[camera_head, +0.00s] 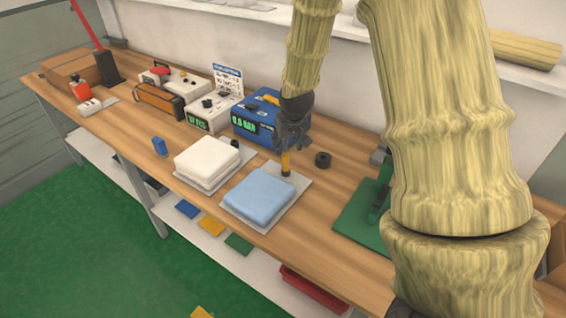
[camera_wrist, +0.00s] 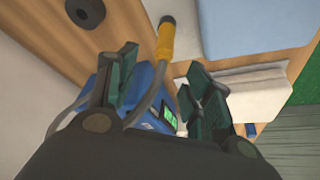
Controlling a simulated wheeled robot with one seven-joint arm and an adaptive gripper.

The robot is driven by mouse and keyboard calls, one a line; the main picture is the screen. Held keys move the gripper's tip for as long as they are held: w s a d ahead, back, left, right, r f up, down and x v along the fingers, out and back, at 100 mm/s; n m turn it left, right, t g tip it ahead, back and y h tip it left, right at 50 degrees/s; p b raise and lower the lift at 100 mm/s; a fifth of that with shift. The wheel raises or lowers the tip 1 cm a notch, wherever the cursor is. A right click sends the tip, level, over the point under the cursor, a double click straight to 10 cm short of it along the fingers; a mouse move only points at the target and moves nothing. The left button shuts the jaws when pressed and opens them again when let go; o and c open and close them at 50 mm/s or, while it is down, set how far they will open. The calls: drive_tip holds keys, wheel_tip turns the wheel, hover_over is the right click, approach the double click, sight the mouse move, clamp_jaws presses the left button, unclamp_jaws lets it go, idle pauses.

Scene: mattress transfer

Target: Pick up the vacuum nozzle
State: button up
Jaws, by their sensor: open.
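The vacuum nozzle (camera_head: 285,161) is a small yellow cylinder with a dark tip, standing upright by the back corner of the light blue mattress's grey plate. In the wrist view the nozzle (camera_wrist: 165,42) shows with a grey hose running from it toward the blue pump unit. My gripper (camera_head: 292,140) is just above the nozzle in the head view, fingers pointing down. In the wrist view my gripper (camera_wrist: 163,68) is open, its two dark green fingers apart, with the hose and the nozzle's near end in line between them. I cannot tell whether the fingers touch the hose.
A light blue mattress (camera_head: 259,195) and a white mattress (camera_head: 207,160) lie on grey plates. Behind stand the blue pump unit (camera_head: 250,118) and a white control box (camera_head: 207,112). A black ring (camera_head: 322,159) and a green fixture (camera_head: 362,215) are to the right.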

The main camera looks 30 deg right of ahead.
sight(286, 151)
drive_tip(key=x, duration=0.2)
drive_tip(key=shift+d+f+p, duration=0.15)
drive_tip(key=shift+f+p, duration=0.15)
drive_tip(key=shift+f, duration=0.05)
drive_tip(key=shift+a+p+x, duration=0.15)
drive_tip(key=shift+p+x, duration=0.25)
drive_tip(key=shift+x, duration=0.55)
drive_tip(key=shift+a+p+x, duration=0.1)
drive_tip(key=shift+p+x, duration=0.3)
drive_tip(key=shift+x, duration=0.5)
drive_tip(key=shift+p+x, duration=0.35)
drive_tip(key=shift+x, duration=1)
drive_tip(key=shift+s, duration=0.1)
drive_tip(key=shift+c, duration=0.4)
clamp_jaws()
